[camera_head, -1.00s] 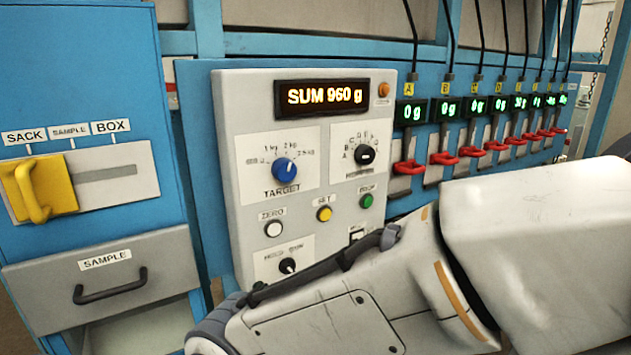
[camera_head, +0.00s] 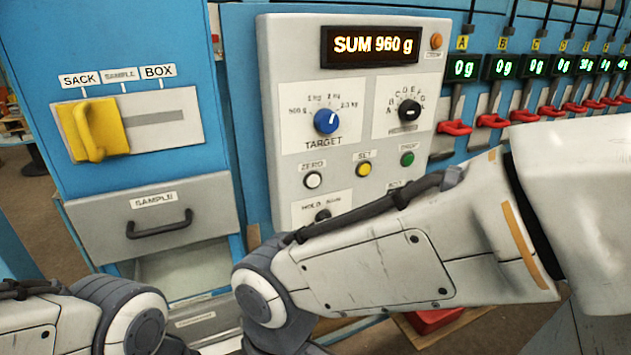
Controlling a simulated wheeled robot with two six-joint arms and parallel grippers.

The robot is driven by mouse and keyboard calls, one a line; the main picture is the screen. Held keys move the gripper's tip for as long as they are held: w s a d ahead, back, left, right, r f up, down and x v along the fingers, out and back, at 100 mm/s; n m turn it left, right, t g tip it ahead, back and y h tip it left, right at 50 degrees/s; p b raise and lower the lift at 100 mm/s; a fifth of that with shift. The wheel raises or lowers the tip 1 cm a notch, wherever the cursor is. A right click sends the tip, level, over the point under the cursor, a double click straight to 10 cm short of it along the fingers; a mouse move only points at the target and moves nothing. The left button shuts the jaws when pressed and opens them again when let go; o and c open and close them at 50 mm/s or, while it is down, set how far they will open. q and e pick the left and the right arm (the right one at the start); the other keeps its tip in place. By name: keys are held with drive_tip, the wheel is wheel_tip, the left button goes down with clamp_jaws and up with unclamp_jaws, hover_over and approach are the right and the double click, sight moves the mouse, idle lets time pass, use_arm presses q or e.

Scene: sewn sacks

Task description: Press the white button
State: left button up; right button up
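The white button (camera_head: 314,180) sits under the ZERO label on the grey control panel (camera_head: 290,240). It is in plain view, left of the yellow SET button (camera_head: 363,170) and below the blue TARGET knob (camera_head: 326,121). The panel display (camera_head: 372,45) reads SUM 960 g. My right arm crosses in front of the panel's lower part, below the white button, and partly covers the lower knob (camera_head: 322,215). My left arm shows at the lower left. Neither gripper is in the picture.
A yellow slider handle (camera_head: 95,130) stands at the SACK end of its plate. Below it is a SAMPLE drawer (camera_head: 150,215) with a black handle. A green DROP button (camera_head: 407,159) and an orange button (camera_head: 436,41) are also on the panel. Red levers (camera_head: 455,127) line the right.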

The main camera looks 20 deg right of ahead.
clamp_jaws()
idle(1.5)
